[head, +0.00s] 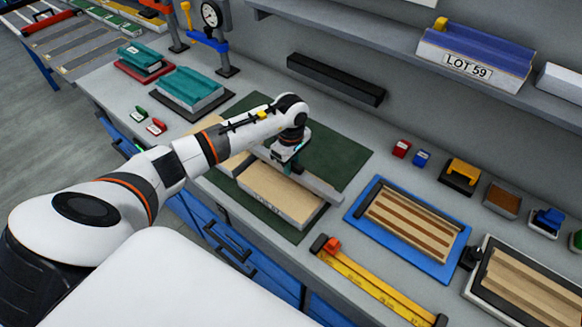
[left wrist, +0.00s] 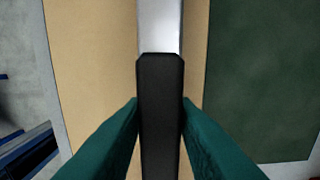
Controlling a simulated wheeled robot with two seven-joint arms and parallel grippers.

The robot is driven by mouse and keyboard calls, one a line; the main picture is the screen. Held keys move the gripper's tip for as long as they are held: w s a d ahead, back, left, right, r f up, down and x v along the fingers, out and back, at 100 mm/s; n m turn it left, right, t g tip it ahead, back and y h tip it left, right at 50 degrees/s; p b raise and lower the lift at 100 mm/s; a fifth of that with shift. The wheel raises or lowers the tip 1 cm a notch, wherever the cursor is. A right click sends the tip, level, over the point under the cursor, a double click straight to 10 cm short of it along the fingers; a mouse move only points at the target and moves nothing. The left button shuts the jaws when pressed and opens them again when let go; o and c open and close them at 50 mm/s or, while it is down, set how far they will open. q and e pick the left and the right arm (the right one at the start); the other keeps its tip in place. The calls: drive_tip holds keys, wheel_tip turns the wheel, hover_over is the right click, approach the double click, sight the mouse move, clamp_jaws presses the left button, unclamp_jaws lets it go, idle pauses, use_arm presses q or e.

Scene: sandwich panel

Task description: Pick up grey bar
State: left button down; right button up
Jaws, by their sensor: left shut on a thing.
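The grey bar (head: 321,189) lies along the far side of a pale wooden panel (head: 285,196) on a dark green mat. My left gripper (head: 284,160) reaches down over the bar and hides its middle. In the left wrist view, my left gripper's teal fingers (left wrist: 161,108) close on both sides of the bar's black section (left wrist: 160,85). Its bright metal part (left wrist: 160,25) runs on ahead, over the tan panel (left wrist: 95,70). I cannot tell whether the bar touches the panel. My right gripper is in neither view.
A blue tray with wooden strips (head: 408,225) and a yellow rule (head: 370,290) lie to the right. Teal blocks (head: 190,87) stand to the left. A shelf (head: 400,50) overhangs the back.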

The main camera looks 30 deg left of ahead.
use_arm(q)
drive_tip(key=shift+r, duration=0.2)
drive_tip(key=shift+w+r, duration=0.1)
drive_tip(key=shift+r, duration=0.2)
wheel_tip(320, 180, up, 8)
drive_tip(key=b, duration=0.3)
drive_tip(key=shift+r, duration=0.6)
drive_tip(key=s+d+m+b, duration=0.3)
drive_tip(key=s+d+m, duration=1)
drive_tip(key=s+m, duration=0.2)
drive_tip(key=shift+d+f+m, duration=0.15)
drive_tip(key=shift+f+m, duration=0.25)
drive_tip(key=shift+m, duration=0.7)
